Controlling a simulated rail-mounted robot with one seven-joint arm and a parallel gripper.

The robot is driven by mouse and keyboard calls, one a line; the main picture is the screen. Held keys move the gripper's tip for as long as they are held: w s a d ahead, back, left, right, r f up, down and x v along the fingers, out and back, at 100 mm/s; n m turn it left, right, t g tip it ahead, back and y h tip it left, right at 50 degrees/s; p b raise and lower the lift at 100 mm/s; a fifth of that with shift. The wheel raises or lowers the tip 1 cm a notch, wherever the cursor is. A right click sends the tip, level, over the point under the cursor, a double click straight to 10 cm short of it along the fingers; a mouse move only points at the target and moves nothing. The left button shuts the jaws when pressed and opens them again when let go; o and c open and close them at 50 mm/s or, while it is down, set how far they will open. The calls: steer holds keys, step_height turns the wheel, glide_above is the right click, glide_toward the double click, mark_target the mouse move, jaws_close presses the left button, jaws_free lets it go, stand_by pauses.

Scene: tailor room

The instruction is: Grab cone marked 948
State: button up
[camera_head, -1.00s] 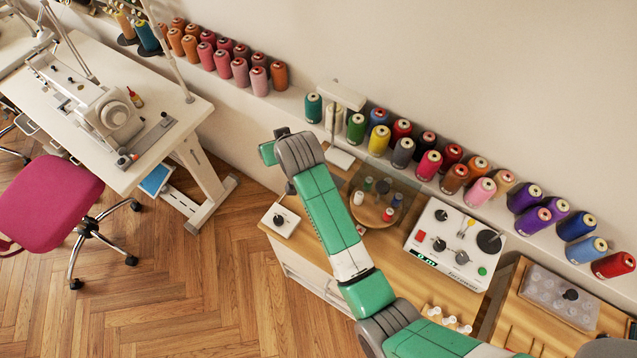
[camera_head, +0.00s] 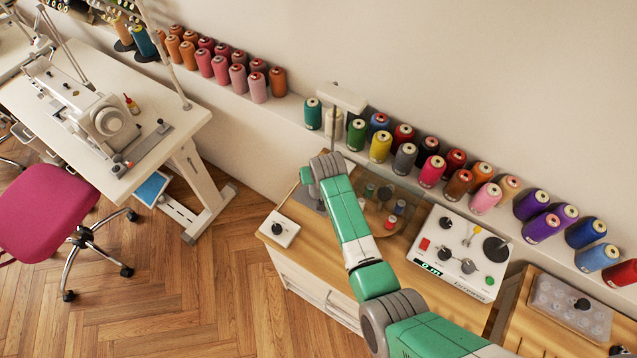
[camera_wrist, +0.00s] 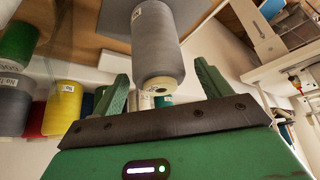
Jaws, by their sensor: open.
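A grey thread cone (camera_wrist: 157,45) with a small white label shows in the wrist view; the label is too small to read for certain. My gripper (camera_wrist: 161,68) is open, its two green fingers on either side of the cone's near end, with gaps visible and no clear contact. In the head view my arm hides this cone and the gripper's fingers. Another grey cone (camera_wrist: 14,105) with a partly legible label is at the left edge of the wrist view. A grey cone (camera_head: 403,157) also stands on the wall shelf in the head view.
Several coloured cones line the wall shelf (camera_head: 270,112), close beyond my arm. A white lamp-like stand (camera_head: 341,97) rises near the gripper. A white control box (camera_head: 460,250) and small spools (camera_head: 390,222) are on the wooden bench.

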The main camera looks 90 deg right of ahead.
steer(key=shift+d+f, duration=0.15)
steer(key=shift+f, duration=0.25)
steer(key=c, duration=1.3)
steer(key=shift+o, duration=0.2)
step_height(320, 180, up, 10)
steer(key=p, duration=0.1)
